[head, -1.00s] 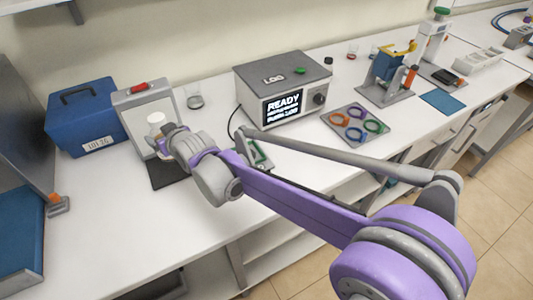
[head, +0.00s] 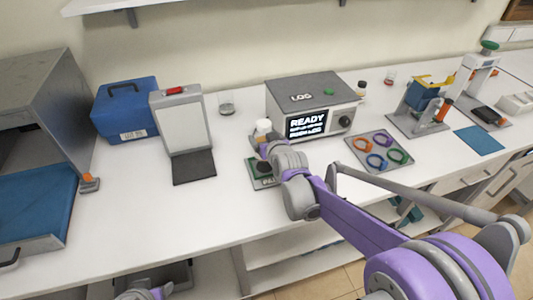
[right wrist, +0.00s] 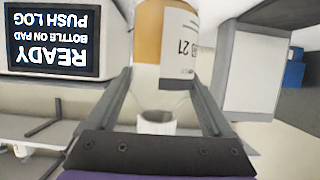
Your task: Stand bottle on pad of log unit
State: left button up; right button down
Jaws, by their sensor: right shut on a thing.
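The bottle has a white cap (head: 263,127) in the head view. In the right wrist view the bottle (right wrist: 165,35) shows upside down, with amber contents and a white label ending in 21. My right gripper (head: 262,142) is shut on it near the neck; its jaws (right wrist: 160,84) flank the bottle. The log unit (head: 312,103) is a grey box with a green button on top and a READY screen (right wrist: 52,42). Its pad (head: 260,181) lies in front at left, partly hidden behind my gripper. The bottle is over the pad area; whether it touches is hidden.
A grey stand with a white panel (head: 183,125) and a dark mat (head: 194,168) stands left of the pad. A blue case (head: 125,112) and a glass beaker (head: 226,109) are behind. A tray of coloured rings (head: 379,152) lies right. White bench is clear at front left.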

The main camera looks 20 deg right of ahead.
jog(key=shift+f, duration=2.5)
jog(key=shift+f, duration=0.1)
jog(key=shift+f+b, duration=0.15)
jog(key=shift+b, duration=0.15)
grip_release()
jog(key=shift+s+r, duration=0.1)
jog(key=shift+r, duration=0.25)
jog(key=v, duration=1.2)
jog(key=s+f+g, duration=0.4)
jog(key=s, duration=0.7)
jog(key=s+f+g, duration=0.3)
jog(key=s+f, duration=0.1)
jog(key=s, duration=0.8)
jog(key=shift+s+f+g+p, duration=0.2)
jog(key=shift+f+g+p, duration=0.1)
jog(key=shift+g, duration=0.1)
